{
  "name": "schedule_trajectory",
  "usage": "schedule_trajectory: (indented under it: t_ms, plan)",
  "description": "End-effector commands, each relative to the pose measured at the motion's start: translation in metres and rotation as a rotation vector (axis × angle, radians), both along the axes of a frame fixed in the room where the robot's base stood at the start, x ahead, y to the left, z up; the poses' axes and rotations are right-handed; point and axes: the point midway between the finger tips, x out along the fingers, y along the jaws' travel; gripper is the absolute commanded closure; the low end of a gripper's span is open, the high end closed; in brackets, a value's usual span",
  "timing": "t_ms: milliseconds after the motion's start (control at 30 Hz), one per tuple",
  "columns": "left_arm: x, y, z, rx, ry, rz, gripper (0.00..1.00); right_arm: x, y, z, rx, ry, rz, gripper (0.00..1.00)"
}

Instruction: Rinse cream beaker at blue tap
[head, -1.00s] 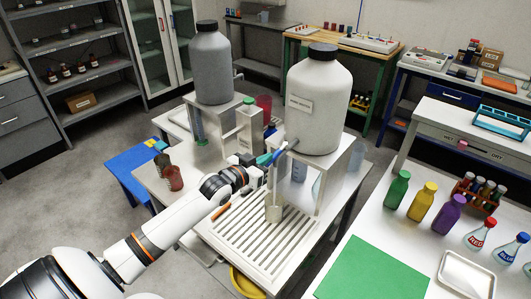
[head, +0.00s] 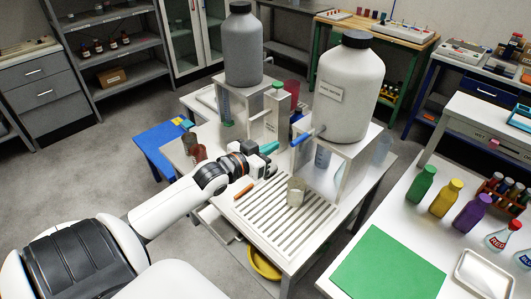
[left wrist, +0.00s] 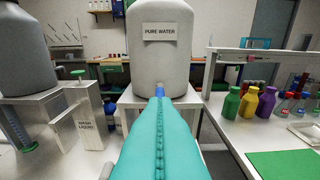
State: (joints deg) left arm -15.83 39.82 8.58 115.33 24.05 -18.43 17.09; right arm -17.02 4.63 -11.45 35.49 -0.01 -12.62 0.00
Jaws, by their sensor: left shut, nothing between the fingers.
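The cream beaker (head: 296,192) stands upright on the slotted drain grate, below and in front of the blue tap (head: 302,138). The tap is on the large white PURE WATER tank (head: 348,88). No stream shows between tap and beaker. My left gripper (head: 270,148) is shut and empty, left of the tap and apart from it. In the left wrist view its teal fingers (left wrist: 160,140) point at the tank, and the blue tap (left wrist: 159,91) shows just past their tips. The beaker is not seen there. My right gripper is not in view.
A grey tank (head: 243,48) stands at the back left, with a WASH LIQUID dispenser (left wrist: 91,123) beside it. Red-brown beakers (head: 198,152) are left of my arm. An orange object (head: 244,191) lies by the grate. Colored bottles (head: 445,198) and a green mat (head: 388,263) are right.

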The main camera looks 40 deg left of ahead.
Motion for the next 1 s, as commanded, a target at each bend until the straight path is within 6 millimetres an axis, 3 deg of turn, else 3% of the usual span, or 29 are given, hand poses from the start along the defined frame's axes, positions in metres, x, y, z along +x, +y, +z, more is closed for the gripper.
schedule_trajectory:
  t_ms: [233, 833, 933, 1000]
  plan:
    - [-0.016, 0.001, 0.001, 0.0, 0.0, 0.0, 1.0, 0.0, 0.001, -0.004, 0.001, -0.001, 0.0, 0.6]
    - [-0.016, 0.002, -0.001, 0.0, 0.002, 0.002, 1.0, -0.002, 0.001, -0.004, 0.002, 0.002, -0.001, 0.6]
    - [-0.016, 0.009, -0.02, 0.0, 0.03, 0.024, 1.0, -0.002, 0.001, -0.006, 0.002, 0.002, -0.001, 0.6]
    - [-0.017, 0.018, -0.049, 0.0, 0.074, 0.053, 1.0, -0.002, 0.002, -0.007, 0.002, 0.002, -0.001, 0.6]
